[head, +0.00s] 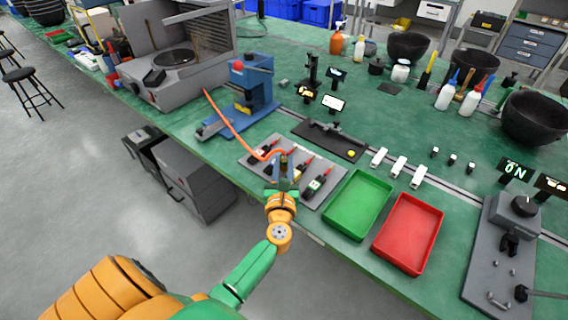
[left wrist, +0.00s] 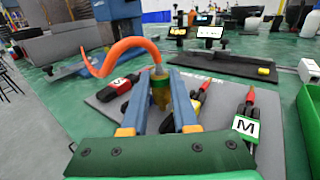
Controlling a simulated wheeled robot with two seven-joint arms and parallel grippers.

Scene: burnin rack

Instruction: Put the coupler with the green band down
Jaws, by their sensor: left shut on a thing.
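My left gripper (head: 284,160) is over the grey mat (head: 246,159) on the green bench. In the left wrist view its blue fingers (left wrist: 159,76) are shut on a brass-olive coupler (left wrist: 160,92), held upright between them. An orange hose (left wrist: 118,45) runs from the coupler's top and curls to the left. A green band cannot be told clearly on the held piece. Whether its lower end touches the mat is hidden by the gripper.
A green tray (head: 330,219) and a red tray (head: 377,245) stand right. A blue press (head: 262,85) and a dark plate (head: 311,134) are behind.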

